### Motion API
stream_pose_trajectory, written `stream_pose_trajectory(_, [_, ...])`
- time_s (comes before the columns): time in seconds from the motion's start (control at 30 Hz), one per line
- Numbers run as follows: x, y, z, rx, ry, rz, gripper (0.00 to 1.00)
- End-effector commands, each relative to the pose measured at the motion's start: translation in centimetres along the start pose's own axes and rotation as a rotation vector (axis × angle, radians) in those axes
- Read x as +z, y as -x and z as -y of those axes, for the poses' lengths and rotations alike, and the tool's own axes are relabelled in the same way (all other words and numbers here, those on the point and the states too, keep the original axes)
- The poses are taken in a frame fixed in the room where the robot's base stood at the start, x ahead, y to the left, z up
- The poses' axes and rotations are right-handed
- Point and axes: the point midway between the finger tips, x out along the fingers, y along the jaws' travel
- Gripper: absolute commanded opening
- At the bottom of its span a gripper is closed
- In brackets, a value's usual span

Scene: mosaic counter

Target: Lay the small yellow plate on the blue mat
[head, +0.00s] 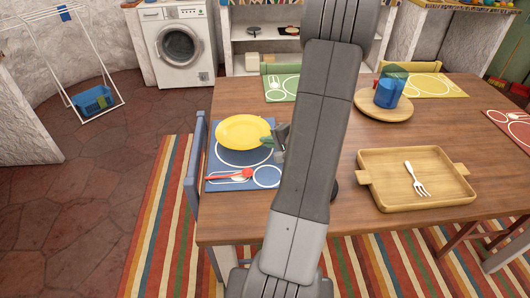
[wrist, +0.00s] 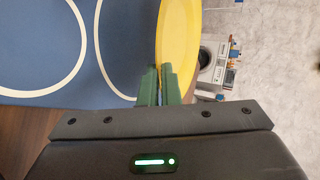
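The small yellow plate (head: 243,131) is over the upper part of the blue mat (head: 217,164). In the wrist view the plate (wrist: 178,40) is seen at a steep slant, with the mat (wrist: 45,50) to its left. My gripper (wrist: 160,82) is shut on the plate's rim, with a green finger on each side. In the head view my gripper (head: 268,140) is at the plate's right edge, partly hidden by my arm. The plate looks slightly raised above the mat; the exact gap cannot be told. It covers part of the mat's large white circle outline.
A red utensil (head: 230,175) lies on the mat's lower part. A wooden tray (head: 368,190) with a white fork (head: 417,179) is at right. A blue cup (head: 388,94) stands on a round wooden board (head: 366,106). Green (head: 272,95) and yellow (head: 452,88) mats lie at the back.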

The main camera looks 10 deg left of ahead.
Motion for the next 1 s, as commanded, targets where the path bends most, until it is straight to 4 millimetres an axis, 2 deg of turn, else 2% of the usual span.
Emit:
stream_pose_trajectory(0.17, [0.0,-0.6,-1.1,-0.001,-0.001,0.000,0.00])
stream_pose_trajectory(0.43, [0.0,-2.0,-3.9,-0.001,-0.001,0.000,0.00])
stream_pose_trajectory(0.9, [-0.1,-2.3,-4.4,-0.002,0.002,-0.002,0.00])
stream_pose_trajectory(0.97, [0.0,-2.2,-4.3,-0.001,0.001,-0.002,0.12])
stream_pose_trajectory(1.0, [0.0,-2.2,-4.3,-0.001,0.001,-0.002,0.12])
